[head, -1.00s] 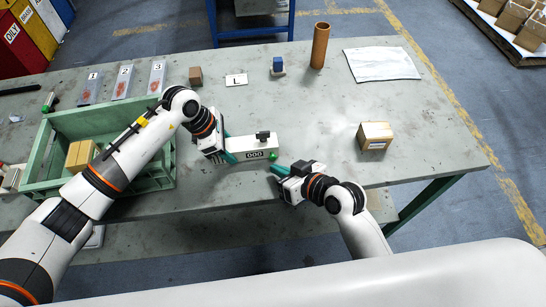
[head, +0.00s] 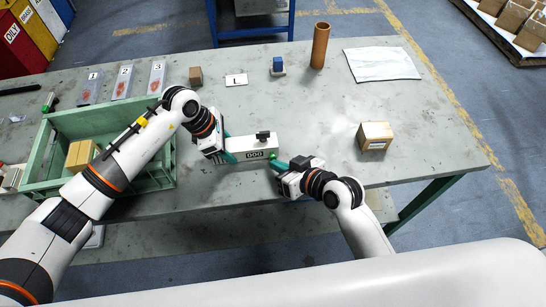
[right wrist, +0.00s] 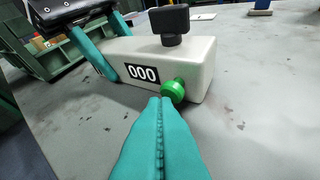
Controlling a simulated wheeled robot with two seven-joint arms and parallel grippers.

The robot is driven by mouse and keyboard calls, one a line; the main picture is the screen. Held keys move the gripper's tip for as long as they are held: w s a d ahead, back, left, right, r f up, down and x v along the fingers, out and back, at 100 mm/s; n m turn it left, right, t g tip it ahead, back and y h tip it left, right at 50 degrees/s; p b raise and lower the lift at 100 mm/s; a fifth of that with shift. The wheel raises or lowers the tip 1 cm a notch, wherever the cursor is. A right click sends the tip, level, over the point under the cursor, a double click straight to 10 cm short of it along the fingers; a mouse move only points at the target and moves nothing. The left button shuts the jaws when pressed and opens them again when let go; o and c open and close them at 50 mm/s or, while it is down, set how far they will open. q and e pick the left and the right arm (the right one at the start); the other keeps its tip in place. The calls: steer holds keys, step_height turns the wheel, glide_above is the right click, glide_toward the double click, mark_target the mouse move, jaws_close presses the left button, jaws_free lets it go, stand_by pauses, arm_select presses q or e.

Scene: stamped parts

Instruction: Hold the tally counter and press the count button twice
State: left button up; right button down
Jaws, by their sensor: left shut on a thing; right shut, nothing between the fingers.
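The white tally counter (head: 246,147) rests on the table, with a black knob on top and a window reading 000 in the right wrist view (right wrist: 195,60). Its green count button (right wrist: 173,90) sticks out of the front face, right of the window. My left gripper (head: 229,151) is shut on the counter's left end; its teal fingers also show in the right wrist view. My right gripper (head: 274,165) is shut and empty. Its fingertips (right wrist: 161,101) are right in front of the button, at or very near it; I cannot tell whether they touch.
A green crate (head: 150,184) with cardboard boxes stands left, under my left arm. A small box (head: 375,135) sits at right. The table's right side is mostly clear.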

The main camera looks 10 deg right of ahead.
steer(key=shift+w, duration=0.5)
stand_by(0.3)
steer(key=shift+s, duration=1.1)
steer(key=shift+s, duration=0.1)
steer(key=shift+s, duration=2.4)
stand_by(0.6)
steer(key=s, duration=0.3)
steer(key=shift+s, duration=0.4)
